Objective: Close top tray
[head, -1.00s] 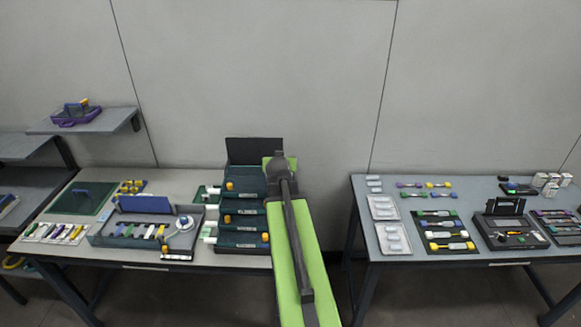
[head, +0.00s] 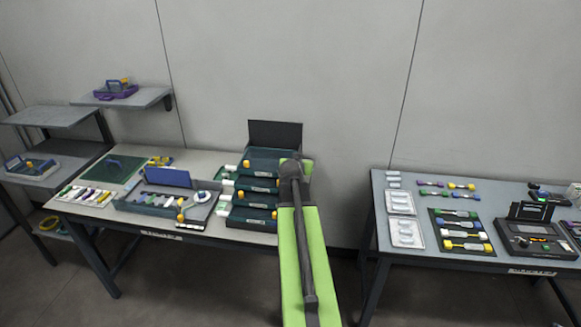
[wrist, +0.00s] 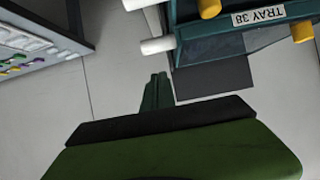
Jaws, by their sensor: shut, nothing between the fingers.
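A stack of dark teal trays (head: 247,213) with yellow knobs stands at the right end of the left table. The top tray (head: 262,158) lies at the head of the stack, in front of an upright dark panel (head: 275,134). In the wrist view a teal tray (wrist: 222,38) labelled TRAY 38 shows upside down, with white rods at its side and the dark panel (wrist: 213,82) below it. My gripper (wrist: 157,80) is shut and empty, close beside the tray and panel; contact is unclear. In the head view my arm hides the gripper and the stack's right side.
The left table (head: 205,160) also holds a blue-lidded case (head: 165,178), a green mat (head: 115,168) and a strip of small coloured parts (head: 87,196). The right table (head: 465,207) holds trays, tools and a dark device (head: 530,238). Open floor lies between the tables.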

